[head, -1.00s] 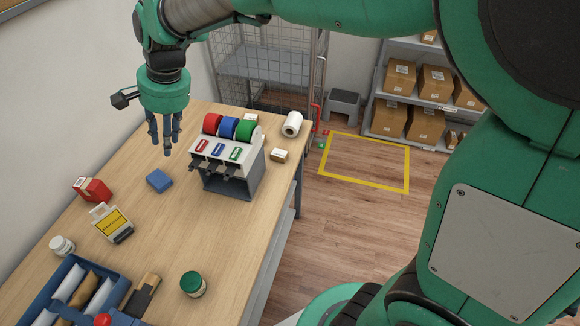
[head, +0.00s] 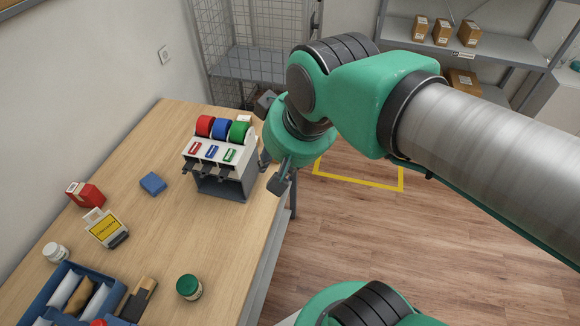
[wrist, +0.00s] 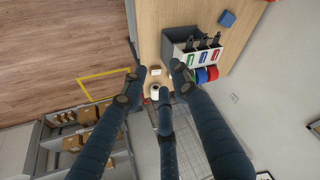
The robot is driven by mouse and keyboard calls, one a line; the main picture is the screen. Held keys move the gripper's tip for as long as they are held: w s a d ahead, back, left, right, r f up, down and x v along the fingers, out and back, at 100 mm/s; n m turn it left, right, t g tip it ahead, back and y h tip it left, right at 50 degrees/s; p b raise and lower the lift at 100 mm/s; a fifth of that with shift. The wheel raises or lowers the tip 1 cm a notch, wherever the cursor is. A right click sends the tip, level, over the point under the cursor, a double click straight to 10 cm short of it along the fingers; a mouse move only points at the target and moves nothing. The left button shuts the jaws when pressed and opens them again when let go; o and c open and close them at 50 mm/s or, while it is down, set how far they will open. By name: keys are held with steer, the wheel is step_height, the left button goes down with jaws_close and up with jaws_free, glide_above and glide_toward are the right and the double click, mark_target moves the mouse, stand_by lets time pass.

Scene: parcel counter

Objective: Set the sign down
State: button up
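A white piece with a yellow face and dark lettering (head: 106,228), which looks like the sign, is on the left part of the wooden counter (head: 160,245), near the red box. I cannot tell whether it lies flat or leans. My gripper (wrist: 155,84) is open in the wrist view, its three dark fingers spread with nothing held between them. In the head view it is mostly hidden behind my green wrist, right of the tape dispenser (head: 222,185) and far from the yellow-faced piece.
A red box (head: 86,194), blue block (head: 152,184), white jar (head: 55,252), green-lidded jar (head: 189,287) and blue tray (head: 62,280) are on the counter. A white roll (wrist: 154,91) shows between my fingers, farther off. Yellow tape (head: 360,184) marks the floor; shelves stand behind.

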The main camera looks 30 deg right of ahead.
steer(key=s, duration=0.1)
steer(key=s+d+f, duration=0.1)
steer(key=shift+s+d+n, duration=0.3)
steer(key=shift+s+n, duration=0.1)
step_height(320, 180, down, 2)
steer(key=shift+f+b, duration=0.15)
steer(key=shift+b, duration=1.05)
stand_by(0.5)
